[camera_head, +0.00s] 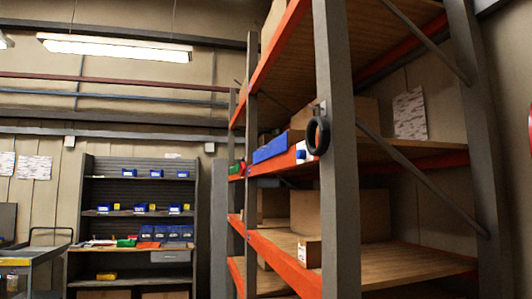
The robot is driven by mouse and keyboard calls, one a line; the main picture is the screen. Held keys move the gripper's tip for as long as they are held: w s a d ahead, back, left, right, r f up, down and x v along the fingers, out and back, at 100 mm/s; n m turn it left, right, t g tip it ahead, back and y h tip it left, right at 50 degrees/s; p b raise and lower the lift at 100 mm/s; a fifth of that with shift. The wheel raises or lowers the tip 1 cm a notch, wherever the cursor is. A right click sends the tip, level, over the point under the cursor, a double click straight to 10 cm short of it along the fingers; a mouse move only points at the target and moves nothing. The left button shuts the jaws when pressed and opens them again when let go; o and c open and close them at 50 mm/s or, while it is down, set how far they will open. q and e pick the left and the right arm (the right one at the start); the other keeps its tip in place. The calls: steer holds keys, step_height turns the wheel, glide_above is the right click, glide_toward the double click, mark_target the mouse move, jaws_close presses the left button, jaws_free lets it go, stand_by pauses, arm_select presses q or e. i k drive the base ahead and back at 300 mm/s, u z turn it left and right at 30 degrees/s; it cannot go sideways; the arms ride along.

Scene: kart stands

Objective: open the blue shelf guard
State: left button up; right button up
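A long blue piece (278,147), which looks like the blue shelf guard, runs along the front edge of the middle shelf of a tall rack with grey posts and orange beams (272,250). Its right end is close to a white part with a blue spot (301,153) near the front post. I cannot tell from here how it is hinged or latched. Neither of my grippers is in view.
A black ring (318,136) hangs at the rack's front post (337,200). Cardboard boxes (305,212) stand on the shelves. At the left are a grey shelf unit with blue bins (88,190) and a cart (35,258). Little floor shows.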

mark_target(278, 145)
steer(key=u, duration=1)
steer(key=i, duration=1.05)
